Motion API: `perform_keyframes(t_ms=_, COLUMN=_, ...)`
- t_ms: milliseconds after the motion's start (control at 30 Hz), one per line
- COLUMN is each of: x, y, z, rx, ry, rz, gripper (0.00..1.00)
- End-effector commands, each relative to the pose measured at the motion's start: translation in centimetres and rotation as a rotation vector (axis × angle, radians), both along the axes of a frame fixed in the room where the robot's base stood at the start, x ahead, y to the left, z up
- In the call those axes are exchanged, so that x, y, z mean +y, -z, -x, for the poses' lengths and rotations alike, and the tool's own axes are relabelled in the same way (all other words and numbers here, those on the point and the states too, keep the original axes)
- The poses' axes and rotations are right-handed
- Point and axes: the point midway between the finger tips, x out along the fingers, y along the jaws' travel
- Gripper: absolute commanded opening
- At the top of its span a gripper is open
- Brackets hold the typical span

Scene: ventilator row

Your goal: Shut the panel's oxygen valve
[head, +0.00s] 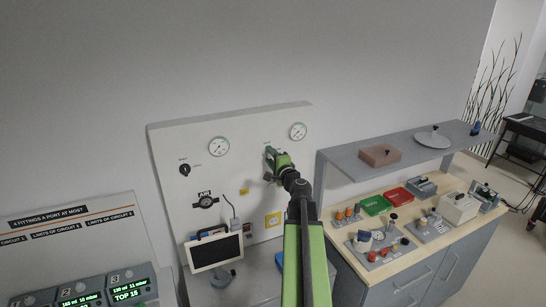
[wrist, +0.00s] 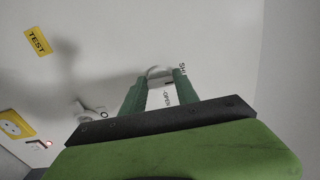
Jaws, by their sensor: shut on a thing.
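The white panel (head: 168,146) stands against the wall. My green gripper (head: 271,158) reaches its right part, below the right gauge. In the wrist view, the two green fingers (wrist: 160,82) are closed on the oxygen valve (wrist: 157,71), a pale rounded part at their tips. The words OPEN and the start of SHUT show beside it on the panel. The fingers hide most of the valve, and I cannot tell which mark it points to. In the head view my gripper covers it.
Two gauges (head: 219,147) (head: 298,131), a black selector knob (head: 185,170) and an AIR fitting (head: 205,202) are on the panel. A yellow TEST label (wrist: 38,41) shows in the wrist view. A screen (head: 214,252) stands below. A loaded counter (head: 406,257) and shelf (head: 340,158) are at right.

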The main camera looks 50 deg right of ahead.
Motion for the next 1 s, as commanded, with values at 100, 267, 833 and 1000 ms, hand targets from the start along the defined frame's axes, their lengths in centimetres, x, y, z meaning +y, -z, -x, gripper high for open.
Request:
perform_keyframes(t_ms=100, x=-0.03, y=0.15, z=0.14, rx=0.013, ry=0.002, rz=0.027, gripper=0.0)
perform_keyframes(t_ms=267, x=-0.01, y=0.16, z=0.13, rx=0.02, ry=0.002, rz=0.043, gripper=0.0)
perform_keyframes(t_ms=833, x=0.04, y=0.13, z=0.05, rx=0.019, ry=0.0, rz=0.043, gripper=0.58)
perform_keyframes(t_ms=1000, x=0.04, y=0.08, z=0.02, rx=0.018, ry=0.0, rz=0.042, gripper=0.58)
